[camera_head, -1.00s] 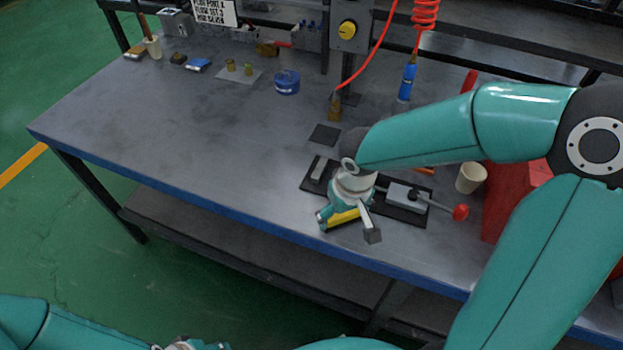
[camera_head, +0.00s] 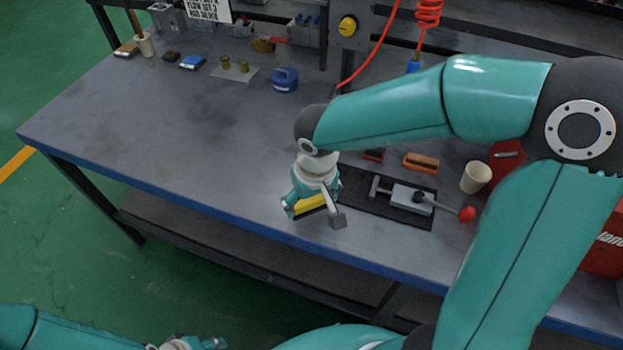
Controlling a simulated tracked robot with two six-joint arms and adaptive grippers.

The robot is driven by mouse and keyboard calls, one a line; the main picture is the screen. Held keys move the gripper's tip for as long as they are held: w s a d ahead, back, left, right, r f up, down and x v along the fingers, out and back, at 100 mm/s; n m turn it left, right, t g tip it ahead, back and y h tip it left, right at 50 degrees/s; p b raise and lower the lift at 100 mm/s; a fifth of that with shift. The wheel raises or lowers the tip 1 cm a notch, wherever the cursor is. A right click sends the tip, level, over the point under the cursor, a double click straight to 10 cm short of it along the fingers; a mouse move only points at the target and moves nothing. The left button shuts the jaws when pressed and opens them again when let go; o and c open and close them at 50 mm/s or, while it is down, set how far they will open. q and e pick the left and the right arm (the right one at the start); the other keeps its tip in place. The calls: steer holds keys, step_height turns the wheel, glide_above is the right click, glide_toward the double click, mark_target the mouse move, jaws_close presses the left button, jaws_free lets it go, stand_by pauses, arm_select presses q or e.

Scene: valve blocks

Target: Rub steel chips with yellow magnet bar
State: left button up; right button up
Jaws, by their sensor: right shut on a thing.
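My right gripper (camera_head: 313,208) is shut on the yellow magnet bar (camera_head: 311,203). It holds the bar low over the bench, just left of a black mat. I cannot tell whether the bar touches the bench top. Only the yellow side of the bar shows between the gripper's parts. I cannot make out any steel chips; the gripper and arm hide part of the bench. My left gripper (camera_head: 213,344) shows only in part at the bottom edge, away from the bench, and its opening is unclear.
A grey vise (camera_head: 411,198) with a red-knobbed handle sits on the black mat (camera_head: 372,206). An orange-brown block (camera_head: 421,163), a cream cup (camera_head: 476,177) and a red box (camera_head: 603,255) stand to the right. A blue container (camera_head: 285,79) stands farther back.

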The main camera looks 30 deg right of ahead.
steer(key=shift+w+r+p, duration=0.2)
steer(key=shift+r+p, duration=0.35)
steer(key=shift+r, duration=0.45)
steer(key=shift+d+r+p, duration=0.1)
steer(key=shift+r+p, duration=0.85)
steer(key=shift+r, duration=0.35)
steer(key=shift+s, duration=0.1)
